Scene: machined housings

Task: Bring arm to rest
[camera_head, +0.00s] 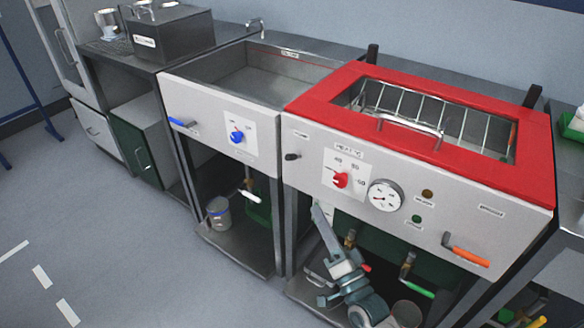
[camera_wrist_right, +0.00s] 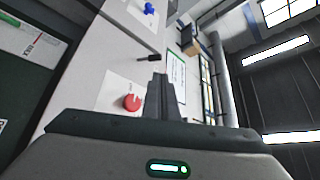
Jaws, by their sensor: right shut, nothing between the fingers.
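My right arm comes up from the bottom of the head view, in front of the red-topped heating tank (camera_head: 470,168). My right gripper (camera_head: 319,212) points upward below the tank's red knob (camera_head: 341,180). In the right wrist view the fingers of the right gripper (camera_wrist_right: 161,98) are together with nothing between them. The red knob (camera_wrist_right: 132,102) shows there just left of the fingers, apart from them. My left gripper is in neither view.
A second tank (camera_head: 215,115) with a blue knob (camera_head: 237,136) stands to the left. An orange handle (camera_head: 466,256) and a gauge (camera_head: 385,195) sit on the heating tank's front. A metal can (camera_head: 219,213) stands on the lower shelf. The floor (camera_head: 120,240) at left is clear.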

